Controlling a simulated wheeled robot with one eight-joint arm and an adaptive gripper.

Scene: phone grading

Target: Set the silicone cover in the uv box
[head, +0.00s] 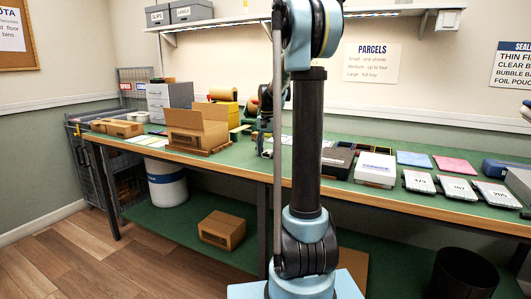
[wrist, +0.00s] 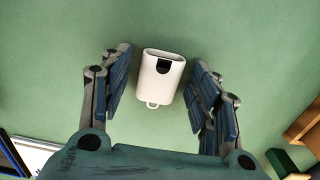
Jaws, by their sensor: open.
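A small white cover with a dark notch and a loop (wrist: 158,80), which looks like the silicone cover, is on the green table top in the wrist view. My gripper (wrist: 160,85) is open around it, one finger on each side, with gaps between fingers and cover. I cannot tell my height above the table. In the head view my own arm hides most of the gripper and the cover. A white lidded box (head: 375,170) and a dark box (head: 337,161) stand right of my arm; I cannot tell which is the uv box.
An open cardboard box (head: 197,130) stands left on the bench, with grey drawers (head: 168,100) behind. Several numbered grey devices (head: 457,188) and a pink mat (head: 455,165) lie at the right. In the wrist view, a brown block (wrist: 303,125) lies at the right edge.

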